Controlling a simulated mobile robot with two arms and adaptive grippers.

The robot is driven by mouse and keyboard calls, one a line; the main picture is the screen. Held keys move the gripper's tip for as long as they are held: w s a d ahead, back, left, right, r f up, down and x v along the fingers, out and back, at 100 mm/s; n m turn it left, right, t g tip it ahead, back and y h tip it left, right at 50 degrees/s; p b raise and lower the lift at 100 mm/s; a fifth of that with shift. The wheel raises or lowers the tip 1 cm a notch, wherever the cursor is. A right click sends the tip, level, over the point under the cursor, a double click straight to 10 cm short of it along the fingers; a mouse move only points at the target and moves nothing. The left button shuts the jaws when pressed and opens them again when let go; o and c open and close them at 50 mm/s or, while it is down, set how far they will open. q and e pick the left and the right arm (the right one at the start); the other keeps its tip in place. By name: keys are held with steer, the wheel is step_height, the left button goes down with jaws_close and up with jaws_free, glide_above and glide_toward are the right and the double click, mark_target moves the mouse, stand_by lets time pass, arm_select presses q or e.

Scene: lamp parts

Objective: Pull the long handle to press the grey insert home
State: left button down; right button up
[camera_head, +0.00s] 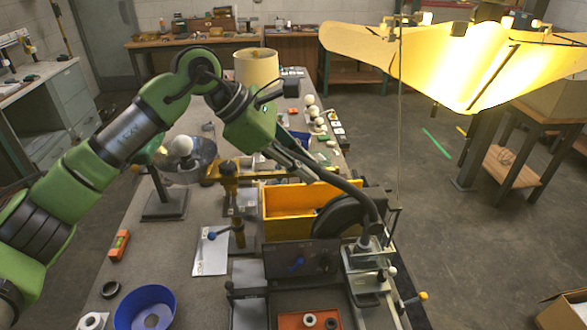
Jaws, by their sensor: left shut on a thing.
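My left arm comes in from the left, bends at the top and reaches down to the right over the bench. My left gripper (283,152) is shut on the upper end of what looks like the long handle (345,187), a dark curved lever. The lever runs down to the right to a small metal press (368,262) at the bench's right edge. The fingertips are small and partly hidden against the lever. I cannot make out the grey insert for certain; the press head may hide it. My right gripper is not in view.
A yellow bin (290,212) and a black wheel-like disc (338,219) stand just behind the press. A blue bowl (146,308) and a lamp stand (163,206) are on the left of the bench. A lit lampshade (460,65) hangs at the upper right.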

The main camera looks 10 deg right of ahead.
arm_select(q)
steer(key=shift+d+r, duration=0.3)
steer(key=shift+r, duration=0.2)
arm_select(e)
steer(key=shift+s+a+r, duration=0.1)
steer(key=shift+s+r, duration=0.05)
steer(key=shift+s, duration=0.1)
arm_select(q)
steer(key=c, duration=2)
jaws_free()
steer(key=shift+o, duration=0.8)
steer(key=shift+d, duration=0.1)
steer(key=shift+d+f, duration=0.15)
steer(key=shift+d, duration=0.05)
steer(key=shift+a, duration=0.25)
steer(key=v, duration=1.1)
steer(key=shift+r, duration=0.5)
steer(key=shift+s, duration=0.1)
steer(key=shift+d, duration=0.1)
